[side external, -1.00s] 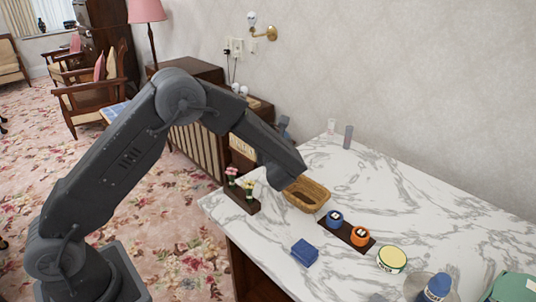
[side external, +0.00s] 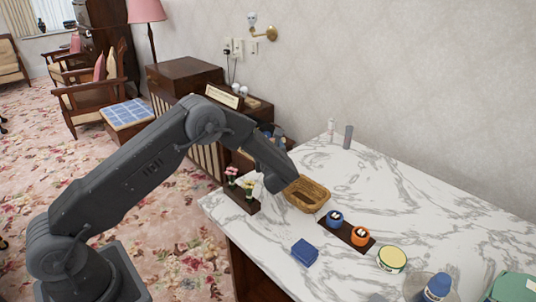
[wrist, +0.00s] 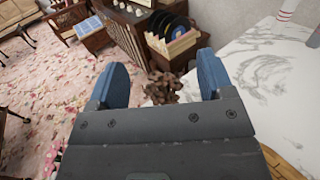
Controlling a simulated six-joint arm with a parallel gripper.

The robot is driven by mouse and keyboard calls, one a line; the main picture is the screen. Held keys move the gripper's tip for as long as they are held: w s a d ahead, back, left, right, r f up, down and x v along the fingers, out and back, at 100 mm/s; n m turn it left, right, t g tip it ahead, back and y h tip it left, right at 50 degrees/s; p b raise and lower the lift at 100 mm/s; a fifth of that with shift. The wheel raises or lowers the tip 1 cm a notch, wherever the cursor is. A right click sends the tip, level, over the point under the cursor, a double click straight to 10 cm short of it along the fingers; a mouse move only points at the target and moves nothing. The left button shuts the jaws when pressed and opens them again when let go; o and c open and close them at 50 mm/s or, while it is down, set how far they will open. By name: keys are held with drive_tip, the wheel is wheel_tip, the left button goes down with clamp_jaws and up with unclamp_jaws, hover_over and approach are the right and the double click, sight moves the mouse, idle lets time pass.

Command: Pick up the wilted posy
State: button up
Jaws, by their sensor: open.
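The wilted posy (wrist: 167,88) is a brown, withered bunch. In the wrist view it shows between my two blue fingers, near the left edge of the marble counter, with its lower part hidden by my gripper body. My gripper (wrist: 160,72) is open, one finger on each side of the posy in the picture. I cannot tell how far it is from the posy or whether they touch. In the side view my arm hides the posy, and my blue fingers (side external: 277,132) show only partly behind it.
A dark wooden holder (side external: 240,200) with pink and pale flowers (side external: 232,174) stands at the marble counter's (side external: 400,200) left edge. A wicker basket (side external: 308,195), blue and orange pots (side external: 360,236) and a blue block (side external: 305,252) lie nearby. A record rack (wrist: 172,45) stands beyond my fingers.

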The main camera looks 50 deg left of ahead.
drive_tip(key=shift+w+a, duration=0.2)
drive_tip(key=shift+a, duration=0.1)
drive_tip(key=shift+c, duration=0.2)
drive_tip(key=c, duration=1)
drive_tip(key=shift+o, duration=0.2)
